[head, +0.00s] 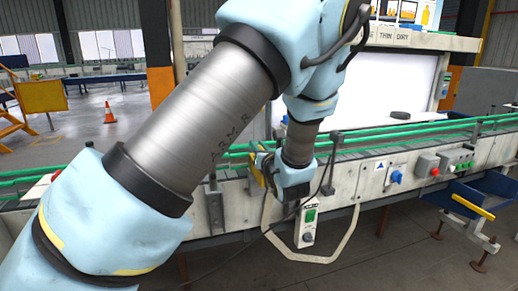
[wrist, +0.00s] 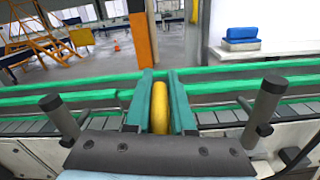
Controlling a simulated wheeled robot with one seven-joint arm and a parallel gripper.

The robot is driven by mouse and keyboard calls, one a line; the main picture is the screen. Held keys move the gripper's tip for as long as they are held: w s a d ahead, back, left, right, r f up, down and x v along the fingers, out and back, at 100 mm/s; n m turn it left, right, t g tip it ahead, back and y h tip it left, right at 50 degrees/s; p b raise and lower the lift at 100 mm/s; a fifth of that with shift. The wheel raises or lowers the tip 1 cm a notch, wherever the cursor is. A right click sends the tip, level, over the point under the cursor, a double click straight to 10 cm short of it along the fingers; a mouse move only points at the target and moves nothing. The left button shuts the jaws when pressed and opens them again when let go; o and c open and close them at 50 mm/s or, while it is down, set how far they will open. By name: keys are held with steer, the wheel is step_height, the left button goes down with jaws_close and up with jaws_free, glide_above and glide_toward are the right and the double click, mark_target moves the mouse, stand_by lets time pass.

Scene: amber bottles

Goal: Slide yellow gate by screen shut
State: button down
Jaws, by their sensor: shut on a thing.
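The yellow gate (wrist: 159,115) shows as a rounded yellow piece in the middle of the wrist view. My gripper (wrist: 161,82) has its two teal fingers on either side of the piece, shut on it. In the head view my gripper (head: 268,171) is at the near edge of the conveyor, and a bit of the yellow gate (head: 255,170) shows at its left. My arm and wrist hide most of the gate there. The white screen (head: 402,84) stands behind the conveyor, right of my gripper. I cannot tell how far along its travel the gate is.
The conveyor with green rails (head: 425,130) runs across the view. A hanging control box (head: 308,226) and its cable are just below my gripper. A blue tray (head: 476,196) juts out at the right.

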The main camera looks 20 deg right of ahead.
mark_target(252, 155)
steer(key=w+b, duration=0.1)
steer(key=w, duration=0.4)
steer(key=shift+w+d+f+b, duration=0.15)
steer(key=shift+b, duration=0.2)
steer(key=shift+w+r, duration=0.25)
steer(key=c, duration=0.8)
jaws_free()
steer(key=shift+d+f, duration=0.1)
steer(key=s+b, duration=0.1)
steer(key=s, duration=0.2)
steer(key=s+b, duration=0.1)
steer(key=s, duration=0.3)
steer(key=s+a+b, duration=0.1)
steer(key=s, duration=0.2)
steer(key=shift+s+a+b, duration=0.1)
steer(key=shift+s+b, duration=0.25)
steer(key=shift+b, duration=0.05)
